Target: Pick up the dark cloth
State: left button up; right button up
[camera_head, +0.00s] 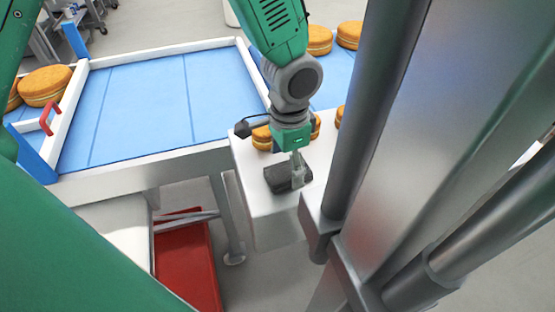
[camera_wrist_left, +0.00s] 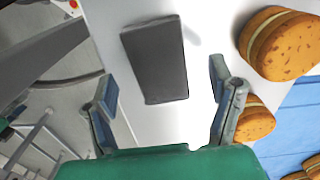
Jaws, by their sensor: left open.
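The dark cloth (camera_head: 277,178) is a dark grey folded block on the white surface. It also shows in the left wrist view (camera_wrist_left: 155,60), ahead of the fingers as a dark rectangle, its near end between the two fingertips in the picture. My left gripper (camera_head: 298,178) points down at the cloth in the head view and covers part of its right side. In the left wrist view my left gripper (camera_wrist_left: 163,76) has its fingers wide apart, with nothing gripped. How high the fingertips are above the cloth is hard to tell. My right gripper is not in view.
Filled rounds (camera_head: 262,137) stand just behind the cloth; in the wrist view one (camera_wrist_left: 280,45) is close to the right finger. A blue table (camera_head: 150,100) with white rails is to the left. A red bin (camera_head: 187,262) is below. Grey metal posts (camera_head: 375,110) are at right.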

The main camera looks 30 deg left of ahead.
aim_at(287, 169)
pick_arm(q)
notch_tip(287, 169, down, 2)
jog(key=shift+f, duration=0.15)
jog(key=c, duration=1.2)
jog(key=shift+c, duration=0.2)
notch_tip(287, 169, up, 10)
jog(key=shift+w, duration=0.1)
